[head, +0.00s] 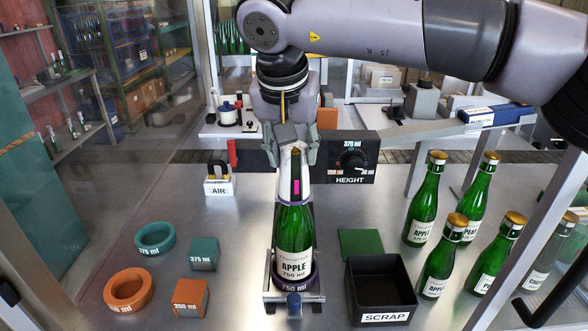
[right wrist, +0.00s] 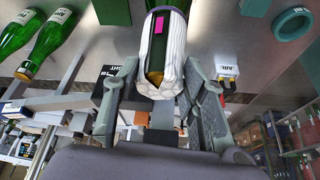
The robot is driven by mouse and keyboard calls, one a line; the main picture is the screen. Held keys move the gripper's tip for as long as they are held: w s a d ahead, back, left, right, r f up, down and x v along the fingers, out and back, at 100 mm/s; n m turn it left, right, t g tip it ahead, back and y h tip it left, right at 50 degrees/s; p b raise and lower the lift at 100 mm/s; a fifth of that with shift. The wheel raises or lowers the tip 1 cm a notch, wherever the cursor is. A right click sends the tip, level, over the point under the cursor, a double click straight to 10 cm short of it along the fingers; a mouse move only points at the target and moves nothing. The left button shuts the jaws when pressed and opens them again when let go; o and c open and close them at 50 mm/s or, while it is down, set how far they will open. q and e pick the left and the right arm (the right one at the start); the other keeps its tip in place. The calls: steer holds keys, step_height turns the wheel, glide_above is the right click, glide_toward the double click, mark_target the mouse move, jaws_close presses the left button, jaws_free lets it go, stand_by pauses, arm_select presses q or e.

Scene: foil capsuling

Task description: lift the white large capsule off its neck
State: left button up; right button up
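The white large capsule (head: 303,184) is a pleated white sleeve around the neck of the green 750 ml apple bottle (head: 294,235). A slit down its front shows dark green neck and a pink mark, and gold shows at its top end. It also shows in the right wrist view (right wrist: 172,77). The bottle stands upright in a purple 750 ml ring (head: 294,287). My right gripper (head: 292,150) comes from above and behind, with one finger against each side of the capsule's upper part. In the right wrist view its fingers (right wrist: 160,80) flank the capsule closely. My left gripper is not in view.
A black scrap bin (head: 381,287) and a green block (head: 361,244) are right of the bottle. Several gold-topped bottles (head: 427,206) stand farther right. Teal (head: 155,237) and orange rings (head: 128,290) and blocks lie left. A height dial panel (head: 345,158) is close behind the gripper.

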steer(key=shift+c, duration=0.6)
steer(key=shift+r, duration=0.1)
steer(key=shift+r, duration=0.55)
step_height(320, 180, up, 8)
steer(key=shift+f, duration=0.15)
step_height(320, 180, up, 11)
steer(key=p, duration=0.2)
steer(key=shift+f+b, duration=1.3)
steer(key=shift+f, duration=1.3)
